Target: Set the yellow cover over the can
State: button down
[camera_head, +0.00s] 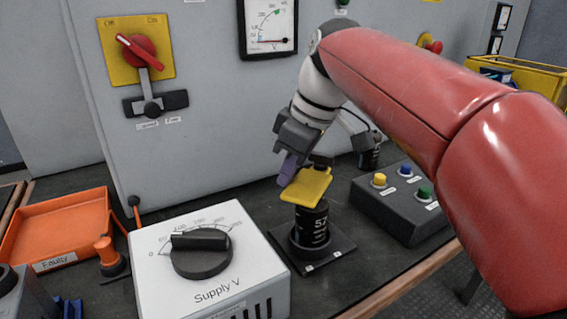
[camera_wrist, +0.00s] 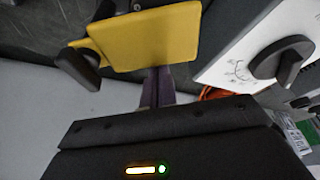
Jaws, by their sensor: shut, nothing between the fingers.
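The yellow cover (camera_head: 306,186) is at the top of the black can (camera_head: 312,226), which is marked with white figures and stands upright on a dark square base. The cover looks tilted; I cannot tell whether it is seated. A dark knob-like part (camera_head: 321,162) shows at its far edge. My gripper (camera_head: 288,170) is just left of and above the cover. In the wrist view its purple fingers (camera_wrist: 157,82) are together, empty, with their tips at the edge of the yellow cover (camera_wrist: 145,40). The wrist view hides whether they touch it.
A white supply box (camera_head: 190,285) with a black dial stands front left, near the can. A grey button box (camera_head: 400,205) is on the right. An orange tray (camera_head: 58,228) lies far left. The grey cabinet (camera_head: 215,110) rises behind. The bench's front edge is close.

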jog(key=shift+s+d+n, duration=0.15)
jog(key=shift+d+n, duration=0.05)
jog(key=shift+n, duration=0.1)
jog(key=shift+s+d, duration=0.3)
dwell(0.4)
jog(key=a+p, duration=0.2)
jog(key=a, duration=0.2)
notch_tip(320, 180, up, 9)
send_over(290, 183)
jog(key=shift+r, duration=0.2)
